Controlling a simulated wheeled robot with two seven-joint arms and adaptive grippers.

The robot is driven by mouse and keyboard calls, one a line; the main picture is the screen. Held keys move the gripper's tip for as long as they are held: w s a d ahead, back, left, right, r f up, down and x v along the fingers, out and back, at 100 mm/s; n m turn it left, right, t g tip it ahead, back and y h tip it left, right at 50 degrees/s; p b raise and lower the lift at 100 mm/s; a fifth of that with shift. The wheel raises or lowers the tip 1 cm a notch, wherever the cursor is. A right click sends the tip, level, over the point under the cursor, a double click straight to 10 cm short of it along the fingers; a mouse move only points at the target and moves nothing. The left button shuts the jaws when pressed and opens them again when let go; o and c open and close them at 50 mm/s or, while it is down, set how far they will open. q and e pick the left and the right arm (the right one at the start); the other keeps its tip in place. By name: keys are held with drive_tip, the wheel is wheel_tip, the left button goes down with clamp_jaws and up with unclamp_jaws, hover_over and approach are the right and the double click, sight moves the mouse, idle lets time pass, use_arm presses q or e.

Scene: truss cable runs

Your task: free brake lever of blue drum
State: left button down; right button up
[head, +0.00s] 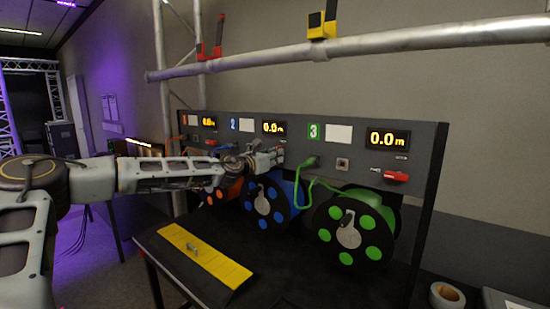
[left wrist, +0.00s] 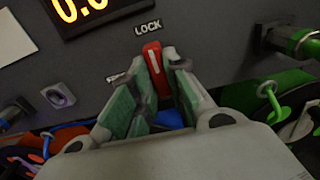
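The blue drum (head: 264,203) sits in the middle of the rack, below the panel part marked 2, with its display at 0.0 m. My left gripper (head: 277,156) reaches in from the left, in front of the panel just above this drum, and hides the drum's brake lever in the head view. In the left wrist view the red brake lever (left wrist: 153,57) stands between the fingertips, its end at the LOCK label (left wrist: 148,28). The fingers of the left gripper (left wrist: 160,72) are close together on both sides of the lever and appear to touch it. My right gripper is not in view.
The green drum (head: 350,228) stands to the right, with its own red lever (head: 396,176) and a green cable (head: 305,185). The orange drum (head: 218,192) is behind my left arm. A yellow strip (head: 205,256) lies on the black table. A truss tube (head: 400,42) crosses above the panel.

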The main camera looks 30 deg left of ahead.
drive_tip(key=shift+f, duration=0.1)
use_arm(q)
drive_tip(key=shift+f+n+b, duration=0.1)
drive_tip(key=shift+n+b, duration=3.9)
drive_tip(key=shift+n, duration=5)
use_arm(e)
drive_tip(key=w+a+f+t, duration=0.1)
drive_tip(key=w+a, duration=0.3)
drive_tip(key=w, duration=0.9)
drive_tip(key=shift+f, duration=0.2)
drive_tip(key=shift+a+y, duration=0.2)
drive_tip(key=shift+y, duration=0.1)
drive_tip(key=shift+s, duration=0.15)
